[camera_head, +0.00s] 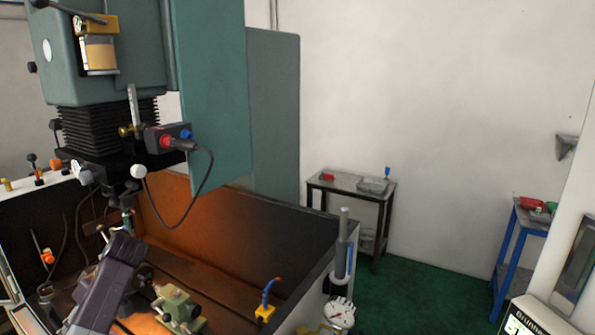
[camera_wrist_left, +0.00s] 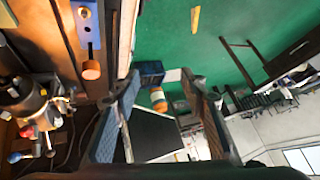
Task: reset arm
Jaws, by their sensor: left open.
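My left gripper (camera_wrist_left: 163,84) shows in the left wrist view with its two fingers spread apart and nothing held between them. In the head view a dark grey-purple part, which looks like my left arm, reaches up from the lower left over the machine bed; its fingertips cannot be made out clearly. A small beige-green device (camera_head: 178,308), perhaps the indexing chuck, sits on the machine table just right of this part, partly cut off by its surroundings. My right gripper is in neither view.
A teal milling machine (camera_head: 210,90) fills the left, with a hanging cable and a red-and-blue-button box (camera_head: 168,139). Its orange-brown tray wall (camera_head: 190,220) surrounds the bed. A dark side table (camera_head: 352,187) and a blue stand (camera_head: 505,250) are beyond. Green floor (camera_head: 410,290) lies open.

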